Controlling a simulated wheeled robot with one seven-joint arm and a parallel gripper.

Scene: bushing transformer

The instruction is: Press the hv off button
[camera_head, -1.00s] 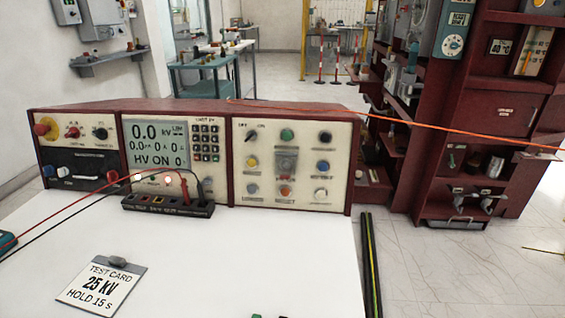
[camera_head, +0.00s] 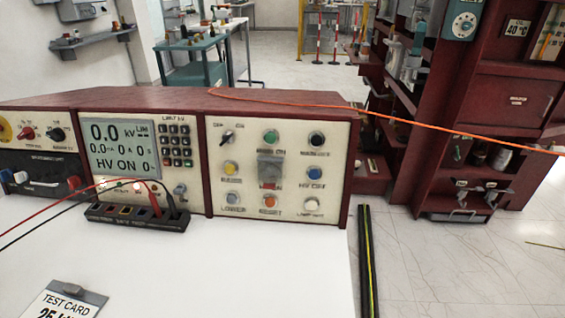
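The HV OFF button (camera_head: 312,173) is a round blue button on the right cream panel of the dark red control console (camera_head: 283,98). It sits in the right column, below a black button (camera_head: 316,139) and above a white one (camera_head: 312,204). The small label under it appears to read HV OFF. The grey display (camera_head: 124,147) shows 0.0 kV and HV ON. My gripper is not in view.
A black terminal strip (camera_head: 137,218) with red and black leads stands before the console's middle panel. A test card (camera_head: 62,303) lies on the white tabletop (camera_head: 260,270). An orange cable (camera_head: 400,119) runs right toward a dark red rack (camera_head: 500,130). The tabletop before the right panel is clear.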

